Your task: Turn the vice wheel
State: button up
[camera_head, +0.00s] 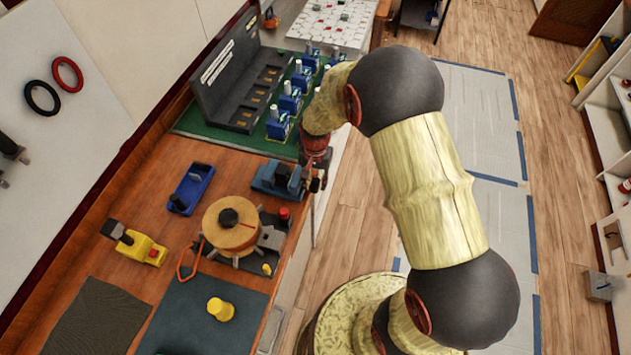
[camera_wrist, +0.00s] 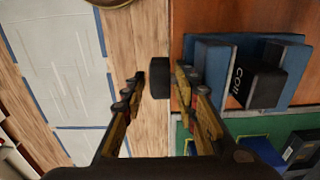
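The blue vice (camera_head: 278,180) sits on the wooden bench near its right edge. In the wrist view its blue body (camera_wrist: 215,65) shows at right, with a black block with white lettering (camera_wrist: 258,85) on it. A dark knob-like part (camera_wrist: 160,77), which looks like the vice wheel, juts out past the bench edge. My gripper (camera_wrist: 157,88) is open, with one finger on either side of the dark part in the picture. I cannot tell whether either finger touches it. In the head view my gripper (camera_head: 316,178) is beside the vice, partly hidden by my arm.
A green board (camera_head: 210,134) with several blue units (camera_head: 290,100) lies behind the vice. A round wooden-topped piece (camera_head: 231,224), a blue tray (camera_head: 192,188) and a yellow tool (camera_head: 140,247) stand on the bench.

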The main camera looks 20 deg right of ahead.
jog(key=c, duration=0.6)
grip_shut()
jog(key=b, duration=0.1)
jog(key=t+h+b, duration=0.1)
jog(key=b, duration=0.1)
jog(key=shift+s+a+f+t, duration=0.15)
jog(key=shift+f+t, duration=0.15)
jog(key=shift+t+h+b, duration=0.3)
jog(key=shift+b, duration=0.8)
jog(key=shift+s+r+b, duration=0.1)
jog(key=shift+r+b, duration=0.1)
jog(key=shift+b, duration=0.3)
jog(key=o, duration=0.9)
grip_release()
